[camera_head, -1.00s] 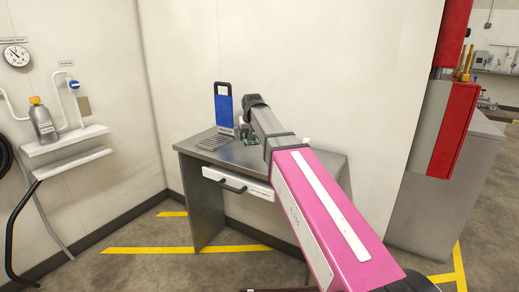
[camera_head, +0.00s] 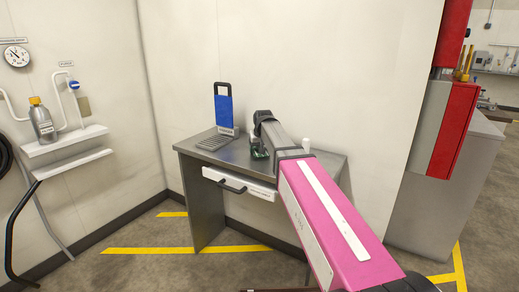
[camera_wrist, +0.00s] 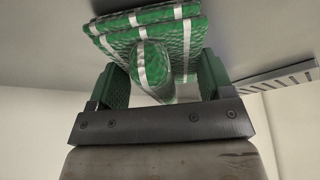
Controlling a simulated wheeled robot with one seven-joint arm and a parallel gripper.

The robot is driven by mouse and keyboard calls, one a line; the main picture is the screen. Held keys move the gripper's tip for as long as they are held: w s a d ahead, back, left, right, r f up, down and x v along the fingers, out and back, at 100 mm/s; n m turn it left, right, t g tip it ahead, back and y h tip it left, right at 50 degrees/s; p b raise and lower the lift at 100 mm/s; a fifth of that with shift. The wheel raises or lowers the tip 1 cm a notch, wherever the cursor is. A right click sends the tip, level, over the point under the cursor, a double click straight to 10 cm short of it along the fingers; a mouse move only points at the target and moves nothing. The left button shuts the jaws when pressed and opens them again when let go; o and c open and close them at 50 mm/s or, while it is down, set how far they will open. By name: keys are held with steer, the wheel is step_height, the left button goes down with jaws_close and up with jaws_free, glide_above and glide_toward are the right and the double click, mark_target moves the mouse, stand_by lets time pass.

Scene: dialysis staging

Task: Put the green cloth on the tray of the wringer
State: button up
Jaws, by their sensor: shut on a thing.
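The green cloth (camera_wrist: 152,28), checked with white stripes, is folded, with a bulging fold between the two green fingers of my gripper (camera_wrist: 160,80) in the wrist view. My gripper is shut on this fold. In the head view my gripper (camera_head: 259,150) is low over the middle of the steel table, and my arm hides most of it and the cloth. The wringer has an upright blue panel (camera_head: 224,108) and a grey slatted tray (camera_head: 214,142) at the table's left. The tray looks bare and lies left of my gripper. A slatted edge (camera_wrist: 275,80) shows at the right of the wrist view.
The steel table (camera_head: 190,148) stands against the wall, with a white-fronted drawer (camera_head: 240,184) below its top. A small white object (camera_head: 306,146) shows just behind my arm on the right. The tabletop between tray and gripper looks clear.

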steer(key=shift+f, duration=0.15)
steer(key=o, duration=0.8)
